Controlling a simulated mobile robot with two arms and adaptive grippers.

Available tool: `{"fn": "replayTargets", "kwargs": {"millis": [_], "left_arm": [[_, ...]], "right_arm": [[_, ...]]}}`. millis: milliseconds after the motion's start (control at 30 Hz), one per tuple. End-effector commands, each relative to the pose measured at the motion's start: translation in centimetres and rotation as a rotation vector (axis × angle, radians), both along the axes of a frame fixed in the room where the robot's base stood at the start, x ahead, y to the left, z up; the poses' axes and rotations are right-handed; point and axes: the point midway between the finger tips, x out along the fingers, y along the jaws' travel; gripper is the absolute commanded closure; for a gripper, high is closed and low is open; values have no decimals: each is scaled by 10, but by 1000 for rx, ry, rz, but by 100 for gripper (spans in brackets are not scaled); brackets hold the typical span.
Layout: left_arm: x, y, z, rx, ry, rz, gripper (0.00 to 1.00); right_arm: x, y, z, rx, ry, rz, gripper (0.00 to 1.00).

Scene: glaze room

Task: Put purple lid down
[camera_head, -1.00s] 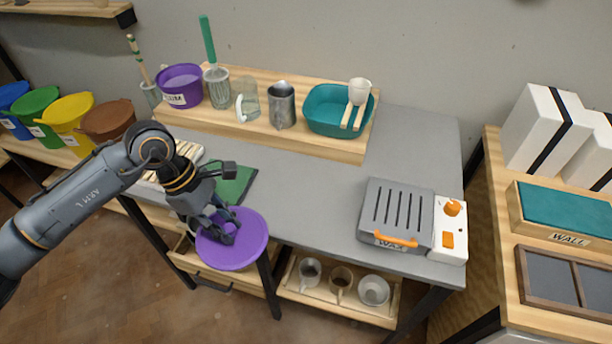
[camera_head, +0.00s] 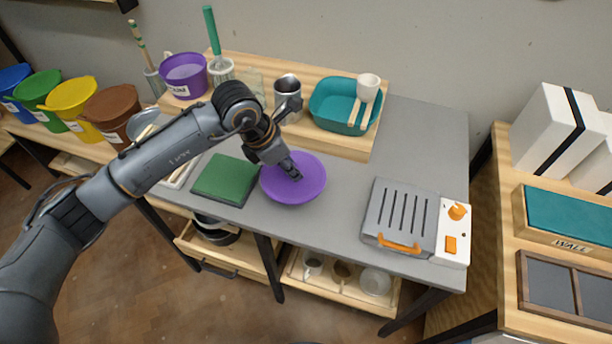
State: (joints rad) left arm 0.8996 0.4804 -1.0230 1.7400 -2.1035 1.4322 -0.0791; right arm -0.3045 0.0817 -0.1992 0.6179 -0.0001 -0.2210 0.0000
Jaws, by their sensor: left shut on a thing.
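The purple lid (camera_head: 310,186) is a flat round disc over the grey tabletop, between a green mat and the wax heater. My left gripper (camera_head: 292,172) is shut on the lid from above, near its middle. The fingertips and the grip point are partly hidden by the gripper itself. I cannot tell whether the lid touches the tabletop or is slightly above it. A purple bucket (camera_head: 184,76) stands on the wooden riser at the back left. My right gripper is not in view.
The green mat (camera_head: 225,180) lies left of the lid. The wax heater (camera_head: 400,217) stands to the right. The wooden riser (camera_head: 345,145) behind bears a metal pitcher (camera_head: 288,98) and a teal basin (camera_head: 328,107). Grey tabletop (camera_head: 425,140) is clear at the back right.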

Motion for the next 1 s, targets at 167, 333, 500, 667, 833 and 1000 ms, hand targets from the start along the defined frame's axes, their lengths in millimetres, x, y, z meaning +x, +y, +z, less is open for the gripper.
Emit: {"fn": "replayTargets", "kwargs": {"millis": [167, 333, 500, 667, 833, 1000], "left_arm": [[8, -21, -30, 3, 5, 1, 100], [12, -30, -42, 2, 3, 1, 100], [13, -33, -62, 4, 8, 2, 100], [14, -34, -77, 2, 3, 0, 100], [14, -34, -78, 2, 1, -1, 100], [14, -33, -81, 2, 2, 0, 75]], "right_arm": [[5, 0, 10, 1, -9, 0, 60], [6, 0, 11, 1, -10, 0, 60], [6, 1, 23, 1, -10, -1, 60], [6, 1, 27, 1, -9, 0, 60], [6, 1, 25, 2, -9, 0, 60], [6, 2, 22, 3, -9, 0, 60]]}}
